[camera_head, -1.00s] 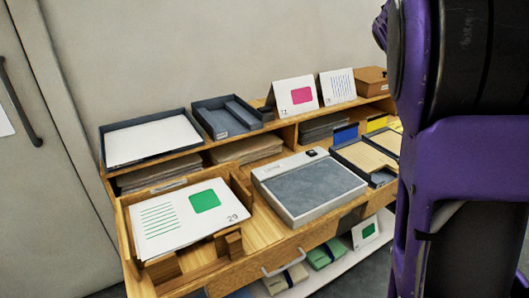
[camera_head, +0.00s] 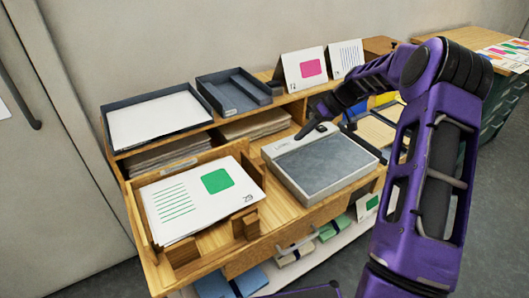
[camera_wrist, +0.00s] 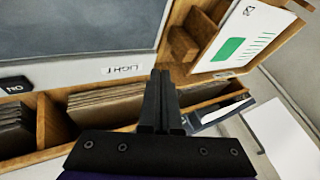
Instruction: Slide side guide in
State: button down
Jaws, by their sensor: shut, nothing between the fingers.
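A wooden tray (camera_head: 133,215) holds white sheets (camera_head: 205,195) with green print, numbered 29. A stepped wooden block (camera_head: 245,222), which looks like the side guide, stands at the tray's right side near the front; a gap between it and the sheets is hard to judge. It also appears in the wrist view (camera_wrist: 183,45), with the printed sheets (camera_wrist: 240,40) beyond it. My gripper (camera_head: 302,135) is shut and empty, above the back left edge of the light pad. In the wrist view its fingers (camera_wrist: 160,78) point toward the pad's edge, apart from the block.
The light pad (camera_head: 322,165) sits right of the tray. A raised shelf (camera_head: 205,147) behind carries dark trays (camera_head: 235,92) and standing cards (camera_head: 305,68), with paper stacks beneath. Another wooden block (camera_head: 183,250) stands at the tray's front. Bare desk shows between tray and pad.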

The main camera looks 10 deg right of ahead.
aim_at(255, 164)
jog(key=x, duration=1)
jog(key=a, duration=0.1)
jog(key=s+a, duration=0.1)
jog(key=a, duration=0.1)
jog(key=shift+s, duration=0.1)
jog(key=shift+s+a, duration=0.15)
jog(key=shift+a, duration=0.25)
jog(key=a, duration=0.1)
jog(key=s+a+b, duration=0.1)
jog(key=a+b, duration=0.1)
jog(key=a, duration=0.1)
jog(key=shift+s+f, duration=0.1)
jog(key=shift+s, duration=0.2)
jog(key=shift+s+a, duration=0.25)
jog(key=shift+a, duration=0.2)
